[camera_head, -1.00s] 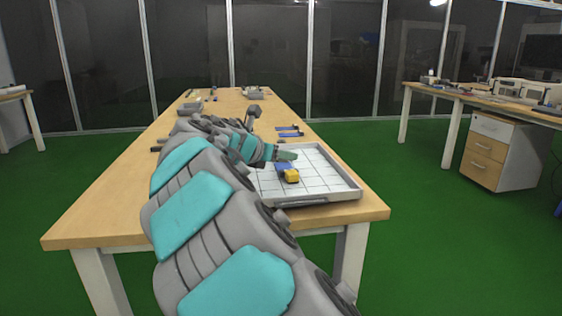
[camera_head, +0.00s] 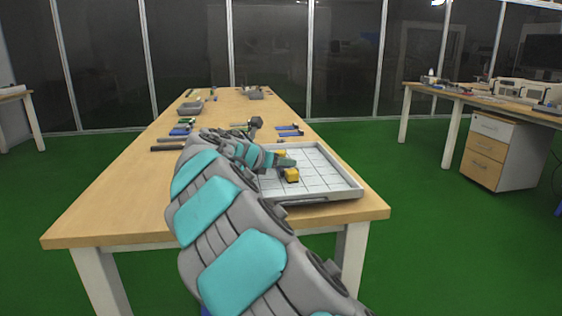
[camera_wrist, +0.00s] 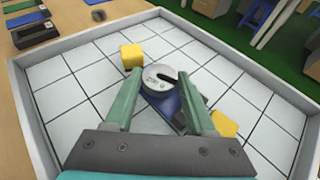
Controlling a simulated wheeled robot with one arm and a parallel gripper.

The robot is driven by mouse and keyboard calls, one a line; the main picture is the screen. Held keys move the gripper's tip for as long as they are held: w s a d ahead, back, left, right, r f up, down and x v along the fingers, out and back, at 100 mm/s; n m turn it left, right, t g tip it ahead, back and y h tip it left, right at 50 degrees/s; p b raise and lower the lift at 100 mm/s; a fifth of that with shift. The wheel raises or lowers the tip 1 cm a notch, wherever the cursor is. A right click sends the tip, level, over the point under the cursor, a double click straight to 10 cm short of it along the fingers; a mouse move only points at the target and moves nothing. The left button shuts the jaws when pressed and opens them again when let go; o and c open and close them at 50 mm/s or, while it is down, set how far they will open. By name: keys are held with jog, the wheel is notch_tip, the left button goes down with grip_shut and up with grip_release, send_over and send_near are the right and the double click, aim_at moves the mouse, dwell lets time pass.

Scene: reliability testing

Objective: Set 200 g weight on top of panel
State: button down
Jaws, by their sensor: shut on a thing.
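My gripper (camera_wrist: 160,84) is shut on a silver slotted disc weight (camera_wrist: 158,70), which sits between its two green fingertips. Below the weight is a blue panel (camera_wrist: 168,108), partly hidden by the weight and fingers. The panel lies between two yellow blocks, one at the far left (camera_wrist: 131,56) and one at the near right (camera_wrist: 224,124). I cannot tell whether the weight touches the panel. In the head view my gripper (camera_head: 286,162) is over the tray, with the near yellow block (camera_head: 291,175) just below it; the weight is not discernible there.
A white gridded tray (camera_head: 345,190) with raised grey walls surrounds the blocks at the table's right front. Blue and dark items (camera_head: 289,131) lie behind it, and more tools lie to the left. The wooden table's (camera_head: 110,215) left front is clear.

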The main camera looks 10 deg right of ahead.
jog(key=shift+f, duration=0.1)
jog(key=shift+c, duration=1.2)
grip_release()
jog(key=shift+s+a+r, duration=0.2)
jog(key=shift+a+r, duration=0.05)
jog(key=v, duration=1.1)
jog(key=shift+s+a, duration=0.1)
jog(key=shift+s, duration=0.1)
